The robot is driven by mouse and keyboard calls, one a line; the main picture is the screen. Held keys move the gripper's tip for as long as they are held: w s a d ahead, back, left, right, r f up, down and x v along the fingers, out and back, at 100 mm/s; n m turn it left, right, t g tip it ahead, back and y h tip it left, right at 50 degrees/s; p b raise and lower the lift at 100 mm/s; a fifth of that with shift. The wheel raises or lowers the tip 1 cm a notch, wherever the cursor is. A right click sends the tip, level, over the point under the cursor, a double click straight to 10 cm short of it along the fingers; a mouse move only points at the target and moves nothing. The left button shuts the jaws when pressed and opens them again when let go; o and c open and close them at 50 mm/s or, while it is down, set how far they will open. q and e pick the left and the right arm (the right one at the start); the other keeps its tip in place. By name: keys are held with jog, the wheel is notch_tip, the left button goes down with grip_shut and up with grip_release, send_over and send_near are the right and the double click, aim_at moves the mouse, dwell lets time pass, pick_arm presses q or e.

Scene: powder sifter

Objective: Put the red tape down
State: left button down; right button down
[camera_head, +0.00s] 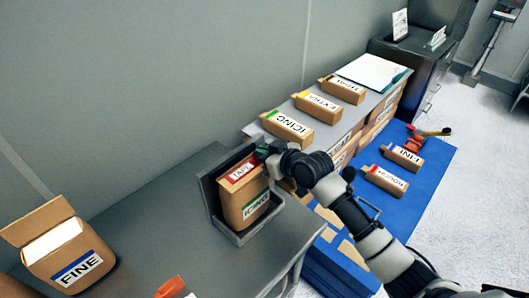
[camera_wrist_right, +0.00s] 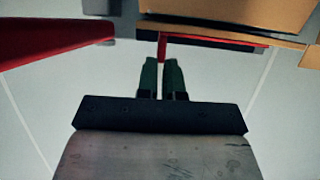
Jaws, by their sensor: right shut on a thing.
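A brown carton stands in a dark open-topped metal holder (camera_head: 214,192) on the grey bench. A red strip with white lettering (camera_head: 243,171), which looks like the red tape, lies across its upper front, above a green-edged label. My right gripper (camera_head: 262,153) is at the carton's upper right corner, beside the red strip's end. In the right wrist view its green fingers (camera_wrist_right: 162,62) are closed together on a thin red piece (camera_wrist_right: 162,46) just below the carton's underside or edge. Where that piece joins the carton is unclear. My left gripper is not in view.
An open carton labelled FINE (camera_head: 75,262) stands at the left of the bench (camera_head: 150,195). Several labelled cartons sit on a grey shelf behind. A blue table (camera_head: 420,180) at right holds two cartons and an orange tool. A small orange thing (camera_head: 170,287) is at the bottom edge.

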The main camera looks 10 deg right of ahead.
jog(key=shift+f, duration=0.1)
jog(key=c, duration=1.3)
grip_release()
jog(key=shift+s+d, duration=0.15)
jog(key=shift+s, duration=0.05)
jog(key=shift+b+v, duration=1.05)
jog(key=shift+v, duration=4.8)
